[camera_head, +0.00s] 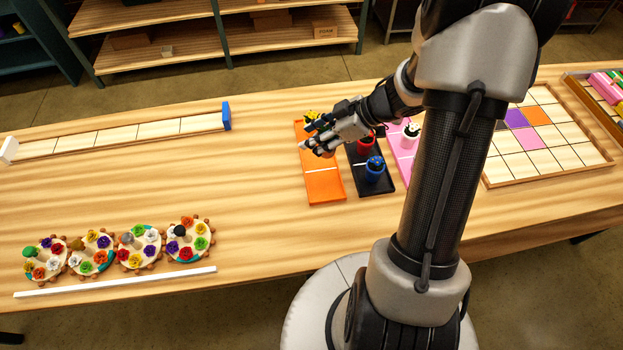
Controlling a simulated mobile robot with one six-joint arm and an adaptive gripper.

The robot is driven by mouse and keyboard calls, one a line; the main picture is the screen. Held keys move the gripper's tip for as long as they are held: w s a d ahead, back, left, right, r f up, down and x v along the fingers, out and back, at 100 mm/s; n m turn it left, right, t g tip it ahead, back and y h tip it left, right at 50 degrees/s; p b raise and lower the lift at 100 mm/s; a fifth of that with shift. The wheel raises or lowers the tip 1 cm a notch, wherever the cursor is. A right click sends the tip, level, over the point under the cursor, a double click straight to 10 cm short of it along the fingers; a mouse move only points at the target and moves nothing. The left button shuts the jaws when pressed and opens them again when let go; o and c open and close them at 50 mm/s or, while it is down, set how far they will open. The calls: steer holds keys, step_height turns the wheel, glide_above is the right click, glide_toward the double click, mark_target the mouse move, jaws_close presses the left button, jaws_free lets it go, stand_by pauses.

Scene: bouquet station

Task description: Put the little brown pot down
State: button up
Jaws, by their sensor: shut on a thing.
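My gripper (318,138) is shut above the far part of the orange tray (324,187). The little brown pot in its fingers is almost wholly hidden by them. A small yellow bloom (310,116) shows just behind the fingers. I cannot tell whether the pot touches the tray. The near half of the orange tray is bare.
A black tray (384,186) to the right holds a red pot (366,146) and a blue pot (375,172). The table's middle is clear.

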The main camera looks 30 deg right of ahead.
step_height(320, 180, down, 16)
steer(key=b, duration=0.6)
steer(key=shift+w+f, duration=0.1)
steer(key=o, duration=1.5)
